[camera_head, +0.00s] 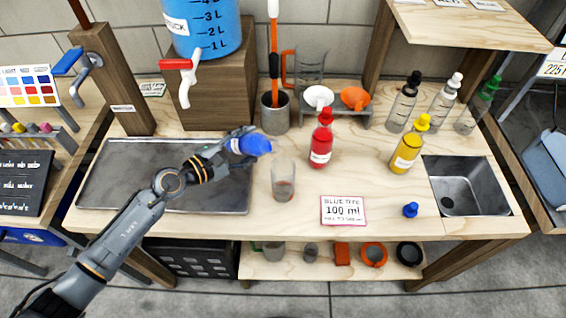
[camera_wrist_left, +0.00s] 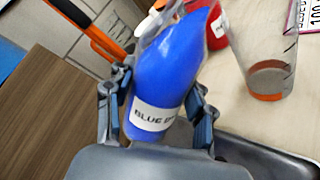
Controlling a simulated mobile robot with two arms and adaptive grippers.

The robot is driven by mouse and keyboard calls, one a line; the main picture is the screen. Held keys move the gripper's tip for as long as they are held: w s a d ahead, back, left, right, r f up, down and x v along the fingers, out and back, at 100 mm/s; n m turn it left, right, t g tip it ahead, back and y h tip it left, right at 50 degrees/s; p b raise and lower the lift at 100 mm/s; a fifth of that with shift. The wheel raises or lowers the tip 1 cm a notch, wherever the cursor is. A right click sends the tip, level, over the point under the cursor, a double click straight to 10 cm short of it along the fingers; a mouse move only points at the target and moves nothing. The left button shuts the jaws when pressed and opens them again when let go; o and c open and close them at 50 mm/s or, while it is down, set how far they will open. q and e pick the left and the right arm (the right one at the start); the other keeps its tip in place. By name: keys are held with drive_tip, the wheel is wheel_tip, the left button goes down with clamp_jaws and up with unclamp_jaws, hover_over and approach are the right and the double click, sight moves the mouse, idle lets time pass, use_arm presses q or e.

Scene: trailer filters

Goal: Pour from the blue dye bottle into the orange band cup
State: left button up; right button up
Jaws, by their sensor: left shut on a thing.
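The blue dye bottle (camera_head: 253,144) is in my left gripper (camera_head: 236,147), tipped onto its side above the table with its open end toward the right. In the left wrist view the bottle (camera_wrist_left: 168,75) sits between both fingers, its label facing the camera. The orange band cup (camera_head: 283,184) is a clear, upright cup on the table, just right of and below the bottle's end. Its orange band shows at the base in the left wrist view (camera_wrist_left: 266,97). I cannot tell whether liquid is in the cup. My right gripper is not in view.
A red bottle (camera_head: 321,140) stands close behind the cup. A sign reading 100 ml (camera_head: 343,211) and a blue cap (camera_head: 410,210) lie to the right. A grey tray (camera_head: 120,185) lies under my left arm. A yellow bottle (camera_head: 407,150) stands near the sink (camera_head: 465,187).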

sight(245, 137)
use_arm(q)
drive_tip(key=shift+w+a+r+m+p, duration=0.2)
drive_tip(key=shift+r+m+p, duration=0.3)
drive_tip(key=shift+r+p, duration=0.25)
idle(0.7)
drive_tip(key=shift+w+a+f+m+y+p, duration=0.15)
drive_tip(key=shift+m+y+p, duration=0.3)
drive_tip(key=shift+m, duration=0.25)
idle(1.0)
drive_tip(key=shift+s+d+r+m+t+p, duration=0.15)
drive_tip(key=shift+r+m+p, duration=0.3)
drive_tip(key=shift+p, duration=0.3)
drive_tip(key=shift+s+d+r+m+t+p, duration=0.15)
drive_tip(key=shift+r+m+p, duration=0.3)
drive_tip(key=shift+p, duration=0.3)
idle(1.9)
